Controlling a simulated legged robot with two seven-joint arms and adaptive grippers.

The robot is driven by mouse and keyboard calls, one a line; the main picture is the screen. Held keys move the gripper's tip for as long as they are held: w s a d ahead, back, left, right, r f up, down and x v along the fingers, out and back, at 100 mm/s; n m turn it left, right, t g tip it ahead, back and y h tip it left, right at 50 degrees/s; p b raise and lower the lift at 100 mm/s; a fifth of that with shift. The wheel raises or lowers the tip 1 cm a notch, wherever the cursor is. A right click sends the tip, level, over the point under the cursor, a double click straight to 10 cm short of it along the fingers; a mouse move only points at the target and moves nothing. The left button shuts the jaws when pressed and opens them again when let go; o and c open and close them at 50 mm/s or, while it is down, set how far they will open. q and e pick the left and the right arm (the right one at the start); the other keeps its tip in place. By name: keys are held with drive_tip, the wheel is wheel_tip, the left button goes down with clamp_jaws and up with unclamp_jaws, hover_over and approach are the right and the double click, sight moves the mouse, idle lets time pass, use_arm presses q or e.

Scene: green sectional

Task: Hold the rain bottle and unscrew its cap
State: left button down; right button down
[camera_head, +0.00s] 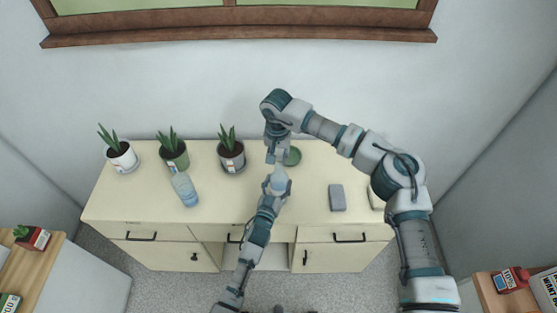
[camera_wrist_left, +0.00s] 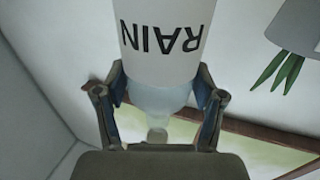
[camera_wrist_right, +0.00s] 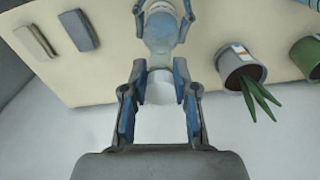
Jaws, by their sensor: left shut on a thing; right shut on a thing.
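The rain bottle (camera_head: 279,179), pale and translucent, is above the front middle of the cabinet top. Its white RAIN label (camera_wrist_left: 165,25) shows in the left wrist view. My left gripper (camera_head: 277,188) comes from the front and is shut around the bottle's upper body, below the neck. My right gripper (camera_head: 277,158) reaches down from above and is shut on the cap. In the right wrist view its fingers flank the white cap (camera_wrist_right: 158,88), with the bottle body (camera_wrist_right: 162,30) beyond it.
A second blue bottle (camera_head: 184,189) stands to the left. Potted plants (camera_head: 122,157), (camera_head: 174,153) and (camera_head: 231,155) line the back left. A grey block (camera_head: 337,197) lies to the right. The cabinet top (camera_head: 130,205) is bare at front left.

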use_arm(q)
drive_tip(key=shift+c, duration=1.1)
unclamp_jaws()
drive_tip(key=shift+a+f, duration=0.1)
drive_tip(key=shift+f, duration=0.1)
drive_tip(key=shift+o, duration=0.9)
drive_tip(key=shift+r, duration=0.1)
